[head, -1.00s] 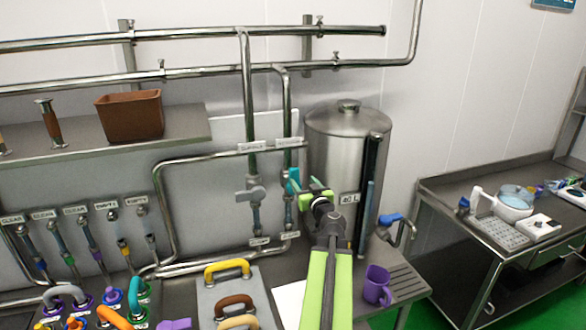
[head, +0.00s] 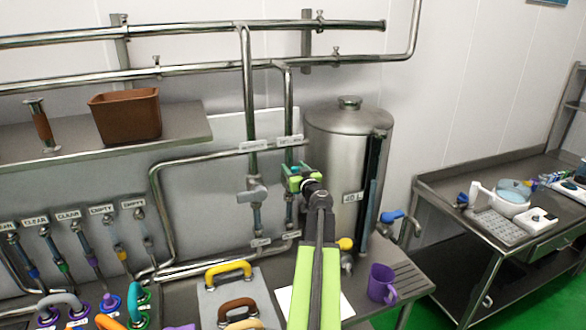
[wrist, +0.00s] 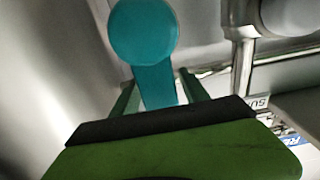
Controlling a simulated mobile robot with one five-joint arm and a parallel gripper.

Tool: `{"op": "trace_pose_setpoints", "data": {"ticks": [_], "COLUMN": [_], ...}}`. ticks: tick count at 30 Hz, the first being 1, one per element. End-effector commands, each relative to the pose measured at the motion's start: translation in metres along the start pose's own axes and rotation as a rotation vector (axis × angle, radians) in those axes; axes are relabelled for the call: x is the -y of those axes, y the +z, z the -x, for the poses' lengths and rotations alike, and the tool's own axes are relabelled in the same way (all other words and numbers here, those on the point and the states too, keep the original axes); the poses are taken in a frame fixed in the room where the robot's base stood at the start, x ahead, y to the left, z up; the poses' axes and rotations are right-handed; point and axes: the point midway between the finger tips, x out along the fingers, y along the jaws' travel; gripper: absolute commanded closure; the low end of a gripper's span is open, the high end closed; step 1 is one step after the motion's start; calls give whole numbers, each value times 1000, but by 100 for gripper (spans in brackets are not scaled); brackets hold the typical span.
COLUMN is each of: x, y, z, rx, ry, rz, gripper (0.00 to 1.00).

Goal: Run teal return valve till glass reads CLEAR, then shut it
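The teal return valve handle (wrist: 155,85) shows in the wrist view as a round knob with a flat lever. My gripper (wrist: 158,88) has one green finger on each side of the lever. The spacing looks narrow, and I cannot tell whether the fingers press on it. In the head view my gripper (head: 301,180) is at the right vertical pipe and mostly hides the teal valve. Below it a bluish glass section (head: 289,212) shows on that pipe. The small label (head: 291,235) at its foot is too small to read.
A grey-handled valve (head: 252,192) is on the pipe just left. A steel tank (head: 335,150) stands close on the right. A purple mug (head: 381,284) is on the bench's right side. Coloured handles, including a yellow one (head: 228,270), crowd the front left.

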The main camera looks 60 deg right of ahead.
Motion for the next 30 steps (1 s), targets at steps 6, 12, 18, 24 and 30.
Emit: {"op": "trace_pose_setpoints", "data": {"ticks": [6,12,18,24,30], "x": [0,0,0,1,1], "y": [0,0,0,0,0], "z": [0,0,0,0,0], "rx": [0,0,0,0,0], "ry": [0,0,0,0,0], "rz": [0,0,1,1,1], "gripper": [78,100,100,100,100]}}
